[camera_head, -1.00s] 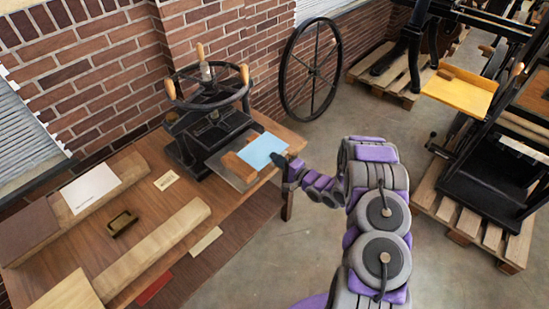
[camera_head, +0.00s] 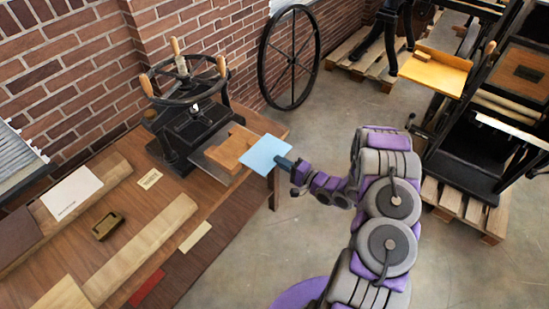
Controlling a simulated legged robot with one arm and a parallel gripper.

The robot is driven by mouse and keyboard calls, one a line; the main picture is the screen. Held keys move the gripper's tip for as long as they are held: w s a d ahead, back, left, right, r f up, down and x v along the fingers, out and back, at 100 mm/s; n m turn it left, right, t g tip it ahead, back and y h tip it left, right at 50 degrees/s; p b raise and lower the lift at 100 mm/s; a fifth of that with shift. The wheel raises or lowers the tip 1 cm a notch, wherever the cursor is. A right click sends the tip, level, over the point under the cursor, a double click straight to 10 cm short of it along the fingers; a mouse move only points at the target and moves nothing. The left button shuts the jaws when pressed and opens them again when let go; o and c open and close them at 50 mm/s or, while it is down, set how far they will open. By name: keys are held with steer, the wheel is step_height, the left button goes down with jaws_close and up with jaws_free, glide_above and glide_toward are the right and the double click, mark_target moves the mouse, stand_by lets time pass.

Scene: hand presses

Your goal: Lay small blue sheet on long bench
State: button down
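The small blue sheet (camera_head: 264,153) is held at its right corner by my gripper (camera_head: 285,163), which looks shut on it. The sheet lies out in front of the hand press, by the right end of the long wooden bench (camera_head: 185,180). Its left part overlaps the press's wooden block in the view; I cannot tell whether they touch. The fingertips are small and partly hidden by the sheet. My purple and grey arm reaches in from the lower right.
The black hand press (camera_head: 185,125) stands on the bench's far end. A white sheet (camera_head: 72,192), a small brass tray (camera_head: 107,226) and a label card (camera_head: 150,179) lie on the bench with bare wood between. Other presses on pallets (camera_head: 465,205) stand at right.

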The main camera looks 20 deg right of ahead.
steer(key=shift+v, duration=2.6)
steer(key=shift+w, duration=0.1)
